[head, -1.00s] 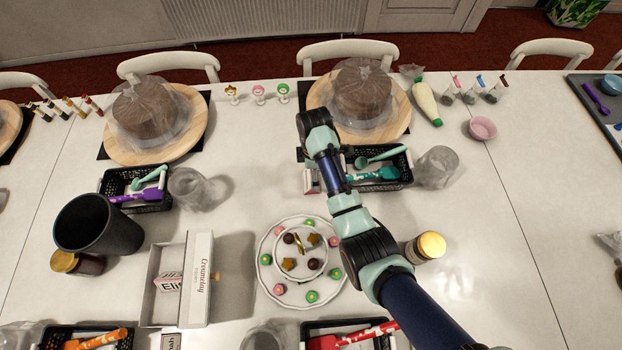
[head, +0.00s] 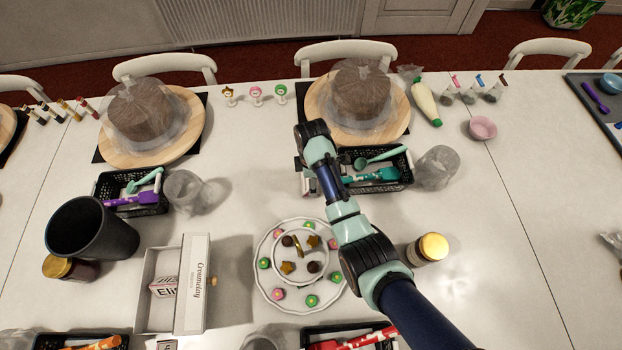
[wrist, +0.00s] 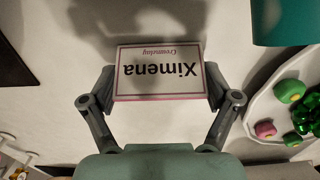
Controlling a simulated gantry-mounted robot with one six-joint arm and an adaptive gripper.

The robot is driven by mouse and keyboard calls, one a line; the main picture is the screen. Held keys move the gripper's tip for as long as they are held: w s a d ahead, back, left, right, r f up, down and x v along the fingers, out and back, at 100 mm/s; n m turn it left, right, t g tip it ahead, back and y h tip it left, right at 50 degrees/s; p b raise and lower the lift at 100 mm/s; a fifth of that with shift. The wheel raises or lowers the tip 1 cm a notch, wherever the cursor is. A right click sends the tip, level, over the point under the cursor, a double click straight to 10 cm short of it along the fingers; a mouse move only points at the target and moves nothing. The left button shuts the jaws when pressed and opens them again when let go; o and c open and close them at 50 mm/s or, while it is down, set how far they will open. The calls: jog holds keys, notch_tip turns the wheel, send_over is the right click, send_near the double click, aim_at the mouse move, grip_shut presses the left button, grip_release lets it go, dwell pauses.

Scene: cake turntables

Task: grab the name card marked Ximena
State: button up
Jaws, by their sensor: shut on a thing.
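The name card marked Ximena (wrist: 158,72) is white with a thin pink border and shows upside down in the wrist view, with "Creamelay"-like small print on it. My gripper (wrist: 160,88) is shut on it, one finger at each short end of the card. In the head view my arm reaches over the table to the basket at the back right, and its wrist hides most of the gripper and card there. I cannot tell whether the card still touches the table.
A black basket (head: 408,181) with teal tools and a clear cup (head: 437,167) stand right of my wrist. A covered cake on a round board (head: 391,131) is behind it. A plate of sweets (head: 262,289) is in front. An open box (head: 193,285) holds another card.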

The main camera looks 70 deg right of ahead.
notch_tip(320, 180, up, 20)
jog(key=p, duration=1)
